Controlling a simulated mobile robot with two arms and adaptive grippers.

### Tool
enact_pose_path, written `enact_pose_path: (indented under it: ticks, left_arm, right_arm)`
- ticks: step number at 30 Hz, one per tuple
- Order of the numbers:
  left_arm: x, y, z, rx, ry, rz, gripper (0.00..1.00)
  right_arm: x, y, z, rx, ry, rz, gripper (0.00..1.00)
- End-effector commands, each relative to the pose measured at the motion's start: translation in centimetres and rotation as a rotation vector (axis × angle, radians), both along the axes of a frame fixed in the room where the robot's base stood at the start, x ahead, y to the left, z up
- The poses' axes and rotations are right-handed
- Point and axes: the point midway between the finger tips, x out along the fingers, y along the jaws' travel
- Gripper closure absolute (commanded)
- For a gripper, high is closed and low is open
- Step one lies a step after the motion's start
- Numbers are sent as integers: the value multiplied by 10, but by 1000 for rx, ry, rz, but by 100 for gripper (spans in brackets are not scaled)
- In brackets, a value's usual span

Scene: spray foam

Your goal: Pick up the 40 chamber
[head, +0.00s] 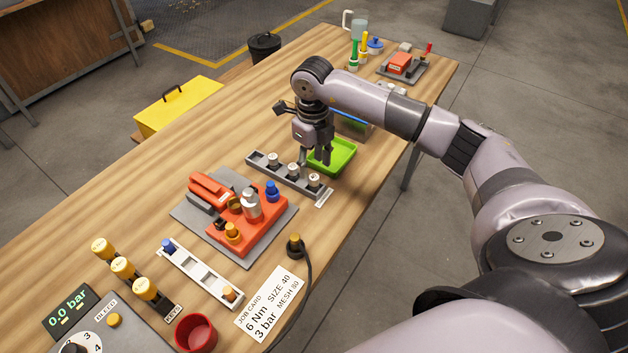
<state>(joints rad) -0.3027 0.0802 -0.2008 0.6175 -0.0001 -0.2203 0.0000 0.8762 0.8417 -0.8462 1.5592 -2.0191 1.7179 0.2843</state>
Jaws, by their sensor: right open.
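My right gripper (315,161) points down, open and empty, above the right half of the rack and near the green tray. Its fingers appear close to the middle and right chambers; I cannot tell whether they touch. My left gripper is out of view.
A green tray (345,151) lies behind the rack. An orange device (262,232) on a grey plate stands in front. A white holder (200,270), a job card (270,303) reading SIZE 40 and a red cup (196,333) are nearer. The table's left far part is clear.

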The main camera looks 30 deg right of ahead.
Motion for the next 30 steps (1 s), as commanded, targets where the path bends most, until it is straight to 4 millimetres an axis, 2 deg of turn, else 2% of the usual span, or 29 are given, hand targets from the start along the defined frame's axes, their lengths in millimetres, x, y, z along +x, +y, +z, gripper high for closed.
enact_pose_path:
  ticks: [5, 9, 13, 22, 30]
  left_arm:
    - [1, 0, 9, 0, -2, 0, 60]
    - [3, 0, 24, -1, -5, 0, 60]
    - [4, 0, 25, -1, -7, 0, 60]
    - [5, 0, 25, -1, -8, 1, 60]
    - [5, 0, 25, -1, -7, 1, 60]
  right_arm:
    - [-2, 0, -11, 0, 4, 0, 55]
    - [-7, 0, -32, 1, 5, 0, 55]
    - [-5, 0, -50, 0, 3, 0, 55]
    - [-5, 0, -56, 1, 0, 1, 55]
    - [-5, 0, -55, 0, 0, 1, 73]
